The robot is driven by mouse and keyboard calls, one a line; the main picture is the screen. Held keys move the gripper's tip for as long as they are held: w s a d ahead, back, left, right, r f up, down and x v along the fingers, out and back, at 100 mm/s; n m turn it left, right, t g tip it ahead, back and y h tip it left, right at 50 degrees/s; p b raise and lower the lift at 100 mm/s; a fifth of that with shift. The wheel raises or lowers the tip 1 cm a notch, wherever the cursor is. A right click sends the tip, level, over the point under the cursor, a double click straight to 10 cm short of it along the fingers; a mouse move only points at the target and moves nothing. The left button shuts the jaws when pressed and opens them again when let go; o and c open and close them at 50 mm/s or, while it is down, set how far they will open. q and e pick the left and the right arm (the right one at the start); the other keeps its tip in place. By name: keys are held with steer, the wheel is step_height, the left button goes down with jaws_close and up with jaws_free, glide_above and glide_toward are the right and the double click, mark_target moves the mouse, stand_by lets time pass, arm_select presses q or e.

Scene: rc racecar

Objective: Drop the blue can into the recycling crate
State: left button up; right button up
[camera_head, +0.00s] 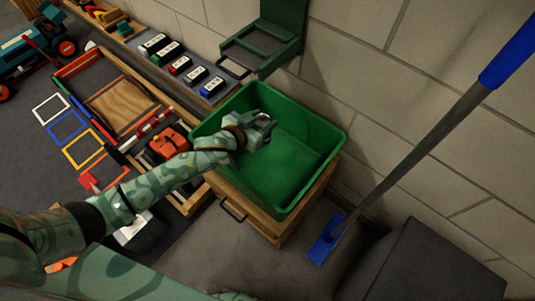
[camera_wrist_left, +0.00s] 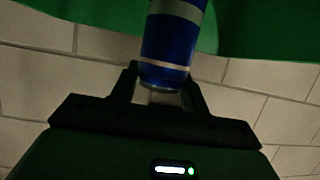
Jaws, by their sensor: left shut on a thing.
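The blue can (camera_wrist_left: 170,42), with silver-grey bands, is held end-on between the fingers of my left gripper (camera_wrist_left: 160,92) in the left wrist view. In the head view my left gripper (camera_head: 262,124) is over the left part of the open green recycling crate (camera_head: 296,165), inside its rim outline. The can is mostly hidden by the gripper there. The crate's visible floor looks empty. Green crate surface (camera_wrist_left: 270,30) also fills the top of the wrist view beyond the can. My right gripper is not in view.
The crate stands on a wooden box (camera_head: 265,226) against a block wall (camera_head: 385,80).

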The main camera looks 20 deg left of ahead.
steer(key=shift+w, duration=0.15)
arm_select(q)
steer(key=o, duration=1.3)
steer(key=shift+c, duration=0.2)
steer(key=shift+s+a+r+p, duration=0.1)
steer(key=shift+s+r+p, duration=0.15)
steer(key=shift+p, duration=0.05)
steer(key=p+v, duration=0.2)
steer(key=v, duration=0.1)
steer(key=shift+r, duration=0.2)
steer(key=p+v, duration=0.5)
steer(key=v, duration=0.7)
steer(key=shift+s+f+p, duration=0.2)
steer(key=shift+s+p, duration=0.15)
steer(key=shift+p, duration=0.05)
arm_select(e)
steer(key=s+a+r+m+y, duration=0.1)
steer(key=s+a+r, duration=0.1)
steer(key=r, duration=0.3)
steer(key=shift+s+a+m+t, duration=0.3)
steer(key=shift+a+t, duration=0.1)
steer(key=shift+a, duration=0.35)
